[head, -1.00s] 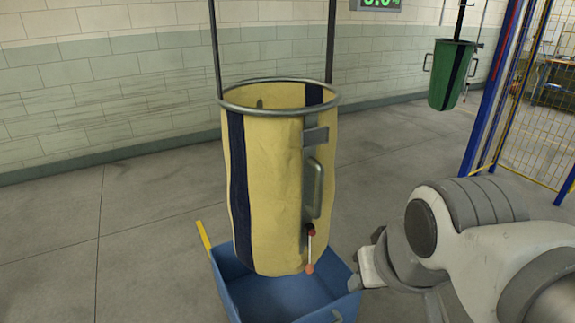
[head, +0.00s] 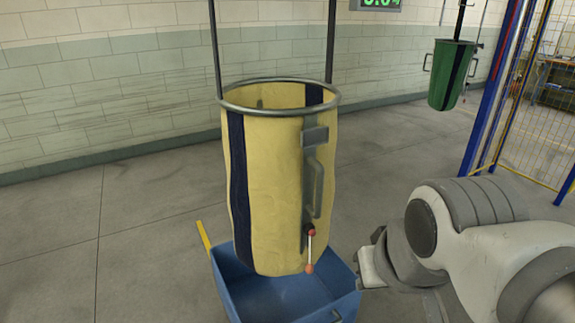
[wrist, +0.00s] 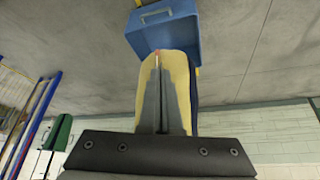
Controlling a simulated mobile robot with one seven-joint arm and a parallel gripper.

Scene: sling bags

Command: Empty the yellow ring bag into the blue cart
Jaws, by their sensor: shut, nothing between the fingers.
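The yellow bag (head: 268,190) with dark blue stripes hangs upright from a grey metal ring (head: 278,106). A grey handle (head: 314,190) is on its right side. Below it is a lever (head: 309,250) with red and orange-red ends. The blue cart (head: 285,298) stands under the bag's lower end. My gripper (head: 362,284) is at the right of the bag, low by the cart's right rim. In the wrist view, its closed grey fingers (wrist: 158,68) lie in front of the bag (wrist: 182,72), near a red tip, with the cart (wrist: 165,35) beyond. Contact cannot be told. The bag's contents are hidden.
Two dark rods (head: 331,40) rise from the ring. A yellow bar (head: 204,236) is at the cart's left. A green bag (head: 452,75) hangs at the back right, near a blue post (head: 485,100) and mesh fence. The floor at left is clear.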

